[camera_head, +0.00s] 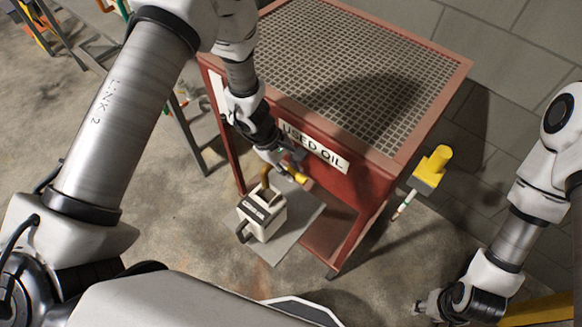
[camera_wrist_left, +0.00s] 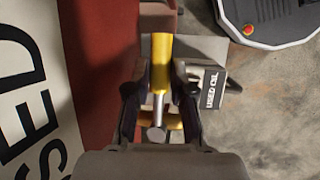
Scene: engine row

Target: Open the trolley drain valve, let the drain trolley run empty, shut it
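The red drain trolley (camera_head: 352,183) has a grated top and a "USED OIL" label on its front. A valve with a yellow handle (camera_head: 301,178) sticks out below the label. In the left wrist view the yellow handle (camera_wrist_left: 161,62) lies between the fingers, with a metal stem and a yellow crosspiece behind. My left gripper (camera_wrist_left: 160,110) is open around the valve, with gaps visible beside the handle. A pale jug (camera_head: 263,217) stands below the valve; its label shows in the wrist view (camera_wrist_left: 211,88). My right gripper (camera_head: 421,307) is low at the right, away from the trolley; its finger opening is unclear.
A grey plate (camera_head: 290,243) lies under the jug. A yellow-topped fitting (camera_head: 430,170) sits at the trolley's right side. Dark metal stand legs (camera_head: 190,135) are behind at the left. A block wall (camera_head: 500,100) runs behind; floor in front is partly clear.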

